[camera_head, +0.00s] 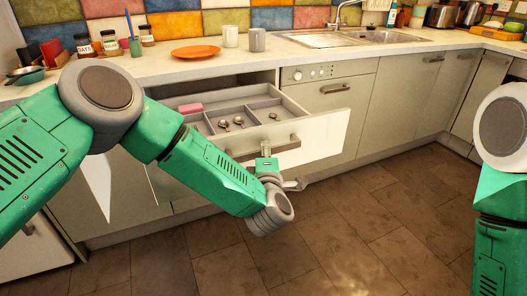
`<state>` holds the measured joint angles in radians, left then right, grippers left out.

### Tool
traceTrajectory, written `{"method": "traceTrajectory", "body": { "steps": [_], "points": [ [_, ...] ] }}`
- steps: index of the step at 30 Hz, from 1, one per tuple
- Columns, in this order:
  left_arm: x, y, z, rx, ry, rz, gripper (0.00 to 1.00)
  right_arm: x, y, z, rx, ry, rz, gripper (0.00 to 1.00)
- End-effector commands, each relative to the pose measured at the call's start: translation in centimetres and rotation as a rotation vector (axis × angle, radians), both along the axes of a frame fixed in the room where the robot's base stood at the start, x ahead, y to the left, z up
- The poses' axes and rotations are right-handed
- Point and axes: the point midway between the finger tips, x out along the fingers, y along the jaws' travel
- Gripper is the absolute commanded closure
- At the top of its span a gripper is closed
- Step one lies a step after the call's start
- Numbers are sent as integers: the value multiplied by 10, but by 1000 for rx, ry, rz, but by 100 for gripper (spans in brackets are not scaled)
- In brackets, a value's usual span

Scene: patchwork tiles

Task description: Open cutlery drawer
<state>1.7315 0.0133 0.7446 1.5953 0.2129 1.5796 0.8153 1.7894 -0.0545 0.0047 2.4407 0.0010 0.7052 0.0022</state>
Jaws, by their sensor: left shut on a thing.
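The cutlery drawer (312,146) is pulled out from under the worktop, with its grey divided tray in view. Several metal spoons or similar pieces lie in its compartments, and a pink block (190,108) lies at the back left. The drawer's bar handle (284,146) is on its front panel. My left gripper (267,151) is shut on the handle, with the forearm reaching across in front of the drawer. The fingers are small and partly hidden. My right arm shows at the right edge, but its gripper is out of view.
The worktop (290,62) holds jars, an orange plate (195,51), two mugs and a sink (350,37). A dishwasher front (321,110) stands right of the drawer. Pale panels below the drawer at left look like an open cabinet door. The tiled floor (370,230) in front is clear.

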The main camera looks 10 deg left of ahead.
Motion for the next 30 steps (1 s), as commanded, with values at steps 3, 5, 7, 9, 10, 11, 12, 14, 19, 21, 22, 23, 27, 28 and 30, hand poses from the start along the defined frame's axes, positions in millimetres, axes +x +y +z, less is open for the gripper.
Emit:
{"method": "traceTrajectory", "body": {
  "steps": [3, 5, 7, 9, 10, 11, 12, 14, 19, 21, 22, 23, 27, 28, 30],
  "points": [
    [-2, -4, -4, -1, 10, -12, 77, 0, 0, 0, 0, 0, 0, 60],
    [-2, -4, -4, -1, 10, -11, 60, 0, 0, 0, 0, 0, 0, 60],
    [-2, -3, -3, 0, 7, -8, 60, 0, 0, 0, 0, 0, 0, 60],
    [-2, -2, -2, -1, 5, -7, 60, 0, 0, 0, 0, 0, 0, 60],
    [-2, -1, -1, -2, 4, -6, 60, 0, 0, 0, 0, 0, 0, 60],
    [-2, -1, -1, -2, 4, -5, 60, 0, 0, 0, 0, 0, 0, 60],
    [-2, -1, -1, -1, 3, -5, 60, 0, 0, 0, 0, 0, 0, 60],
    [-2, -1, -1, -1, 2, -4, 60, 0, 0, 0, 0, -1, 0, 60],
    [-16, -3, -1, -3, 4, -6, 60, -2, 1, 1, -1, -2, 0, 60],
    [-28, -5, -1, -2, 4, -7, 60, -2, 0, 1, -1, -3, 0, 60],
    [-35, -7, -1, -2, 6, -8, 60, -2, 0, 1, -1, -3, 0, 60],
    [-41, -8, -1, -1, 5, -8, 60, -2, 0, 1, -1, -3, 0, 60],
    [-71, -15, -2, 1, 7, -9, 60, -2, 0, 1, 0, -3, 0, 60],
    [-77, -16, -2, 2, 7, -9, 60, -2, 0, 1, 0, -3, 0, 60],
    [-90, -19, -3, 1, 7, -9, 60, -2, 0, 1, 0, -3, 0, 60]
  ]
}}
